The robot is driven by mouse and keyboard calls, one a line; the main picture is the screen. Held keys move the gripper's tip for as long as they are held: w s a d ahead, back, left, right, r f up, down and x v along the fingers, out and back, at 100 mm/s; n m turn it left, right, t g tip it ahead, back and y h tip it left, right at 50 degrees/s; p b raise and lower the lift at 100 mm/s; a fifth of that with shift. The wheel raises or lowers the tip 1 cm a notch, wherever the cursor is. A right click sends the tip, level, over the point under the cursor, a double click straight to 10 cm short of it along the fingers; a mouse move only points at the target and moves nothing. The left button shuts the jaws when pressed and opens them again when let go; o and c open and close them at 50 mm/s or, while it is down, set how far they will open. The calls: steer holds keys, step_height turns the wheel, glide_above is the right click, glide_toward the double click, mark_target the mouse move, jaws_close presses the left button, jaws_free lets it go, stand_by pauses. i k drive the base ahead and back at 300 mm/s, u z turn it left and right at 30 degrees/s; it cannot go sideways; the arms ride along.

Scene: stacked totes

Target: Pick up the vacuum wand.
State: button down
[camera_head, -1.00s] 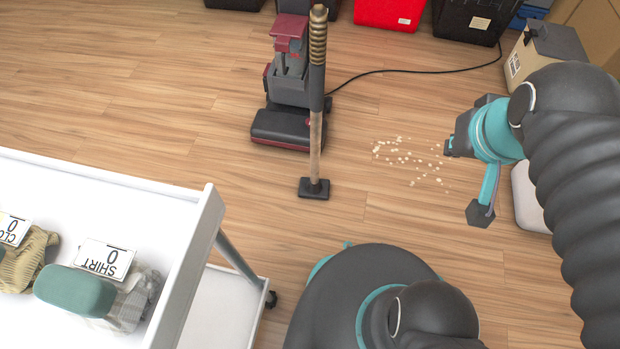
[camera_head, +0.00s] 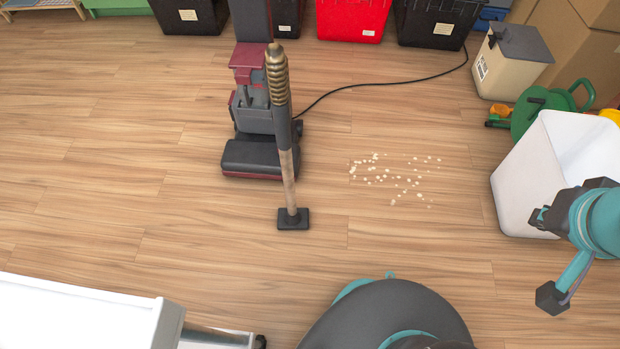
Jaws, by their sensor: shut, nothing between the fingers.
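The vacuum wand (camera_head: 289,175) stands upright on the wood floor at centre left, with a ribbed bronze-coloured top, a dark middle, a tan lower shaft and a flat black foot. A dark grey and maroon upright vacuum (camera_head: 258,155) is just behind it and partly covered by it. My gripper (camera_head: 540,217) is at the right edge of the view, in front of a white bin and well apart from the wand. It is shut and empty. Part of my arm is cut off by the right edge.
Pale crumbs (camera_head: 390,178) lie on the floor right of the wand. A black cord (camera_head: 370,84) runs behind. A white bin (camera_head: 517,190) and a beige box (camera_head: 508,70) stand at right. A white cart (camera_head: 80,315) is at lower left. Floor around the wand is mostly clear.

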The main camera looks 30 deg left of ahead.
mark_target(292, 217)
steer(key=i, duration=0.7)
steer(key=u, duration=2.55)
steer(key=i, duration=0.5)
steer(key=k, duration=0.5)
steer(key=u, duration=1.6)
steer(key=k, duration=1.1)
steer(key=z, duration=1.4)
steer(key=i, duration=0.5)
